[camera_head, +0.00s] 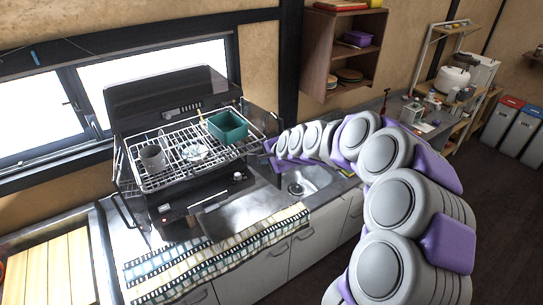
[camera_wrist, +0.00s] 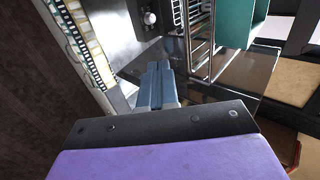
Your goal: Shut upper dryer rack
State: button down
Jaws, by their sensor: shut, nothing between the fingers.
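The black dish dryer (camera_head: 180,205) stands on the counter with its dark lid (camera_head: 165,95) raised. Its upper wire rack (camera_head: 150,182) sits extended at the front of the dryer and holds a grey mug (camera_head: 153,158), a white dish (camera_head: 195,152) and a teal bin (camera_head: 228,126). In the wrist view, the rack's wires (camera_wrist: 197,35) and the teal bin (camera_wrist: 236,22) are at the top. My gripper (camera_wrist: 158,68) is shut and empty, beside a dark glossy panel (camera_wrist: 245,75) and below the rack in the picture. In the head view my arm reaches the dryer's right side; the fingertips are hidden there.
A sink (camera_head: 298,183) lies right of the dryer, under my arm. A patterned towel (camera_head: 215,255) lies along the counter's front edge. A wooden board (camera_head: 50,270) is at left. A wall shelf (camera_head: 343,50) hangs above, right of the dryer.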

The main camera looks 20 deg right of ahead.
jog(key=w, duration=0.1)
jog(key=w+a, duration=0.1)
jog(key=w, duration=0.2)
jog(key=shift+w+a+f, duration=0.25)
jog(key=shift+w+f, duration=0.05)
